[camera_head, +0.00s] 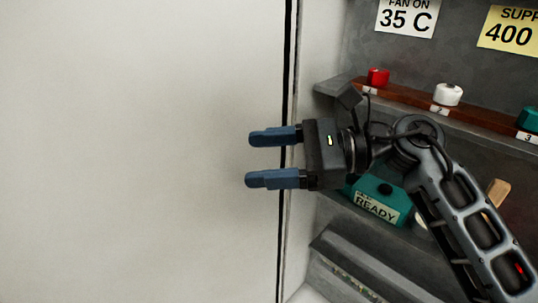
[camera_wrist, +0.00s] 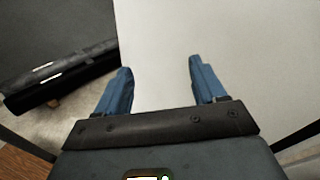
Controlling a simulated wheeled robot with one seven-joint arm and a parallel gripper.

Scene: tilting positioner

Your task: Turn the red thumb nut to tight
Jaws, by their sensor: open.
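The red thumb nut (camera_head: 377,77) sits at the left end of a brown wooden rail, above the label 1, in the head view. My gripper (camera_head: 262,158) is left of and below the nut, apart from it, with its two blue fingers pointing left in front of a pale panel. The fingers are spread and nothing is between them. In the wrist view my gripper (camera_wrist: 160,78) also shows open and empty over the pale surface. The nut is not in the wrist view.
On the rail (camera_head: 410,96) stand a white knob (camera_head: 447,94) and a teal one (camera_head: 530,118). A teal box (camera_head: 381,205) marked READY sits below, partly behind my arm. A large pale panel (camera_head: 140,150) fills the left. Signs (camera_head: 405,18) hang above.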

